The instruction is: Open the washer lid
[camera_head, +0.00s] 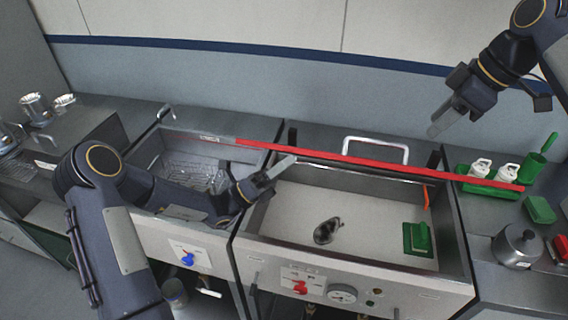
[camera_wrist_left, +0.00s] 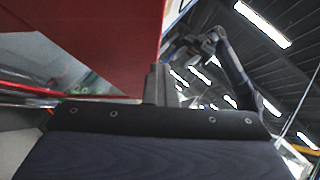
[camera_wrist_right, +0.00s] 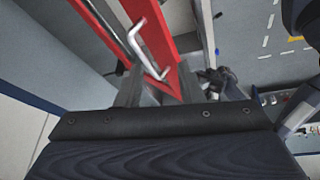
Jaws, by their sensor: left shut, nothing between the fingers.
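The washer's right basin (camera_head: 350,216) lies uncovered. A long red-edged lid bar (camera_head: 340,159) runs across its back, with a pale U-shaped handle (camera_head: 375,150) just beyond it. The lid's angle is hard to tell. In the right wrist view the handle (camera_wrist_right: 145,50) shows against red surfaces. My left gripper (camera_head: 284,167) is shut and empty over the basin's back left corner, close below the red bar; whether it touches is unclear. Red surface (camera_wrist_left: 115,35) fills the upper left of the left wrist view. My right gripper (camera_head: 436,130) is open and empty, above and behind the bar's right part.
A dark metal part (camera_head: 326,231) and a green block (camera_head: 417,240) lie in the basin. Left is a second basin with a wire rack (camera_head: 190,175). White bottles (camera_head: 480,168), a green cup (camera_head: 537,165) and a metal pot (camera_head: 517,246) stand on the right counter.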

